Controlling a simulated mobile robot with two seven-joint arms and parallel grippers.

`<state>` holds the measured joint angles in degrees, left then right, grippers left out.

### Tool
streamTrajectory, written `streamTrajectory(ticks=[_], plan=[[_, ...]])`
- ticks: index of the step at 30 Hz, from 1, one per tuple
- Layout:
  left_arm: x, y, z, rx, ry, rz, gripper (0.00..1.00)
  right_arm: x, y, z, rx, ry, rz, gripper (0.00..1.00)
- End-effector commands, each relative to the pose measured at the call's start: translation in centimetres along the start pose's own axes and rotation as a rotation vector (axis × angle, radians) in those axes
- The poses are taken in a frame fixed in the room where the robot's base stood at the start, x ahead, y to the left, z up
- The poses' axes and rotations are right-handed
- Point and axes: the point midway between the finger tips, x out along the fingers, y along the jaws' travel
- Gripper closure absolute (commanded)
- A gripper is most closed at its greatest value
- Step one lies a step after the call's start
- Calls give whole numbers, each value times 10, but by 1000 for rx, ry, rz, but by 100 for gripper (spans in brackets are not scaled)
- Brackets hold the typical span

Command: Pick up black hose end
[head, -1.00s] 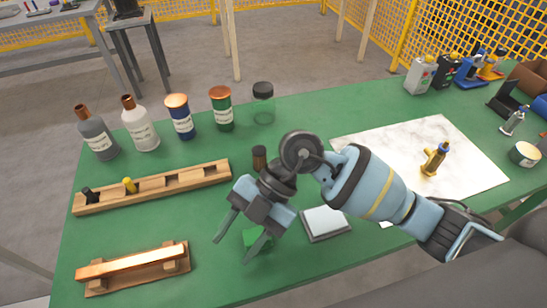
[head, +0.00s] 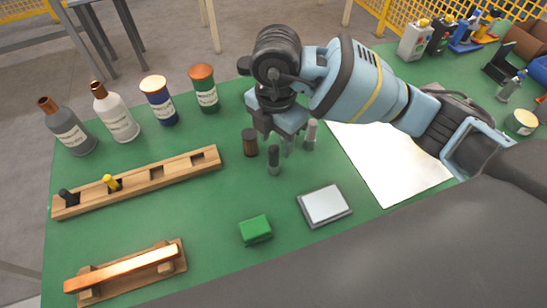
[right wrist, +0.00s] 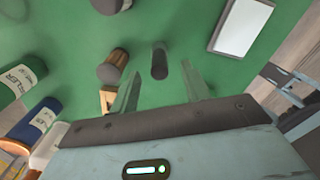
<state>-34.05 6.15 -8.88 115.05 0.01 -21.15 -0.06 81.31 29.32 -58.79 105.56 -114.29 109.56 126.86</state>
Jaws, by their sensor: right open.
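A dark, near-black upright cylinder (head: 273,160), which I take as the black hose end, stands on the green table (head: 190,225) in the head view. My right gripper (head: 289,143) is right behind it, pointing down, with nothing seen in its grasp. In the right wrist view the dark cylinder (right wrist: 159,62) shows just beyond and between the spread fingers of my right gripper (right wrist: 160,88), apart from them. Another black end (head: 68,197) sits in the wooden rack's left slot. My left gripper is not in view.
A brown cylinder (head: 250,142) stands close left of the dark one. A green block (head: 256,229) and a silver-topped tray (head: 325,205) lie nearer. The wooden rack (head: 185,168) holds a yellow piece (head: 111,183). Bottles and cans line the back left.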

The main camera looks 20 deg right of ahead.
Motion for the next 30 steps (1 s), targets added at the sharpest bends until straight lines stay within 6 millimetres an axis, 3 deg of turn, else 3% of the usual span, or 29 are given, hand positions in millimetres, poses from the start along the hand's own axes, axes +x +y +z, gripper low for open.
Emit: streamTrajectory(ticks=[5,15,24,30], plan=[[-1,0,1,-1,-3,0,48,5,0,0,0,0,0,53],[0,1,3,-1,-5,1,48,48,1,-4,0,1,0,53],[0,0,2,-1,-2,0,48,52,2,-4,-1,0,2,53],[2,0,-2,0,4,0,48,52,2,-4,-1,0,2,77]])
